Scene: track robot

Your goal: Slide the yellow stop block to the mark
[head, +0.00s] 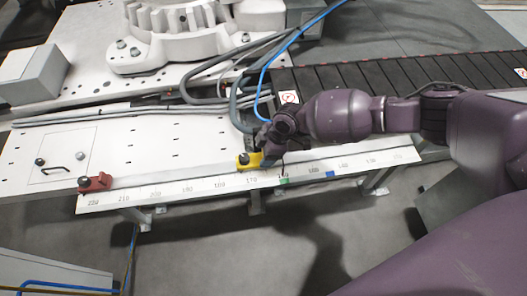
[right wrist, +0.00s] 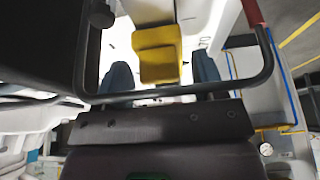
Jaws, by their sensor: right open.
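The yellow stop block (head: 249,161) sits on the white numbered rail (head: 140,197) in the head view, left of the green mark (head: 284,181). A blue mark (head: 330,173) lies farther right on the rail. My right gripper (head: 268,156) is at the right side of the yellow block. In the right wrist view the yellow block (right wrist: 158,55) shows ahead, between and beyond the two dark fingertips (right wrist: 163,80). The fingers are apart. I cannot tell whether they touch the block. My left gripper is not in view.
A red stop block (head: 95,182) stands at the left end of the rail. A white perforated plate (head: 110,145) lies behind it. A dark slatted conveyor (head: 400,75) and blue and grey hoses (head: 264,85) are behind my right arm.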

